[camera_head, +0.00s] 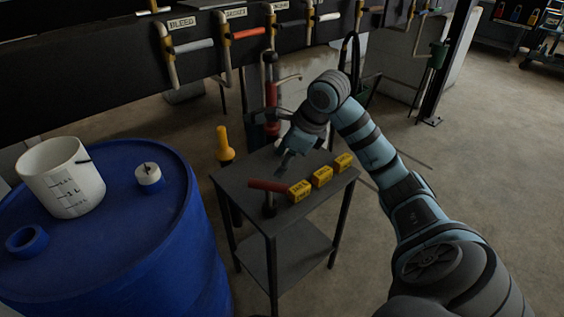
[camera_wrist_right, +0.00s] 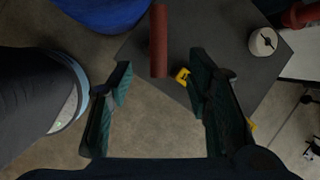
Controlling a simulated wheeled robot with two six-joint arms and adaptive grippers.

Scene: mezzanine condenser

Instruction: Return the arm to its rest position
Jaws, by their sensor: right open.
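My right arm (camera_head: 375,150) reaches in from the lower right in the head view, bent at the elbow. My right gripper (camera_head: 272,145) is over the far part of a small dark table (camera_head: 238,180). In the right wrist view the right gripper (camera_wrist_right: 158,75) has its two fingers wide apart, with nothing held between them. A red bar handle (camera_wrist_right: 158,42) shows beyond the fingertips there; in the head view the red handle (camera_head: 268,185) sits on a dark post at the table's near edge, apart from the gripper. My left gripper is not in view.
Several yellow labelled blocks (camera_head: 322,176) line the table's right side. A blue drum (camera_head: 130,240) with a white bucket (camera_head: 60,180) stands left. A yellow-topped post (camera_head: 224,143) is behind the table. Pipes with lever handles (camera_head: 190,47) run across the back.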

